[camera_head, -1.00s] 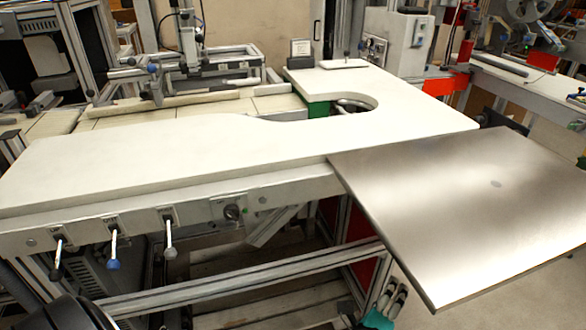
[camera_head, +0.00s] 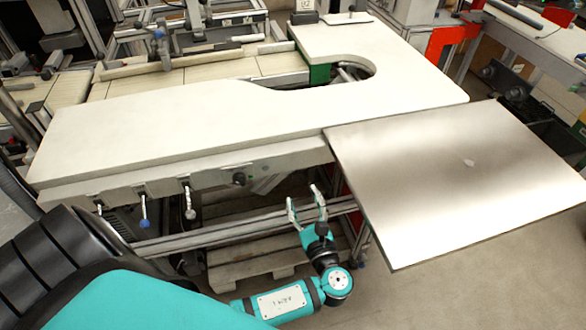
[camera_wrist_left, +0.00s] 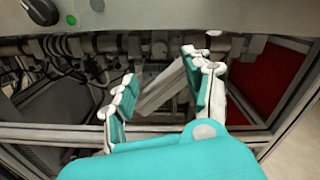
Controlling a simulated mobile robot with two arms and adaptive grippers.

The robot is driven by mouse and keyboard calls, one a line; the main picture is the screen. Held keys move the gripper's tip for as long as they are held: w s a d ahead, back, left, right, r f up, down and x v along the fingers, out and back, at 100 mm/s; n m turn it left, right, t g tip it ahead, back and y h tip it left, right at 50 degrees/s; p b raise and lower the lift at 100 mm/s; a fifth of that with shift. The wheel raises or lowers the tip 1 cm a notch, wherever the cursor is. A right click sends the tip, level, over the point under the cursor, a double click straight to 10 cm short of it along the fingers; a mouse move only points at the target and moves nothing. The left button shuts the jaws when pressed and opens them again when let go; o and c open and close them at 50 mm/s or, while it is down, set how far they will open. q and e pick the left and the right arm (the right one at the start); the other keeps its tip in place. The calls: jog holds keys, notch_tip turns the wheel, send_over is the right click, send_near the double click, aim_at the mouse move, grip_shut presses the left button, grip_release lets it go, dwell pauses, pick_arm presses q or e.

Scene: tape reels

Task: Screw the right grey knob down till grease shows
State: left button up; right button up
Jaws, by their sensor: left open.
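My left gripper (camera_head: 303,198) is open and empty below the front edge of the cream worktop (camera_head: 200,130), left of the metal plate. In the left wrist view its two fingers (camera_wrist_left: 150,84) stand apart with nothing between them. A lever with a pale grey ball end (camera_head: 190,214) hangs from the front panel, left of the gripper and apart from it. I cannot tell whether this is the named knob. No grease can be made out. My right gripper is not in view.
A dark rotary knob (camera_head: 239,178) sits on the front panel; it also shows in the left wrist view (camera_wrist_left: 41,11), beside a green button (camera_wrist_left: 71,20). A blue-ended lever (camera_head: 145,223) hangs further left. A bare metal plate (camera_head: 450,190) juts out right. Frame bars (camera_head: 180,242) run below.

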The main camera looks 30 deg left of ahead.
pick_arm(q)
jog(key=x, duration=1)
jog(key=shift+p, duration=0.4)
grip_shut()
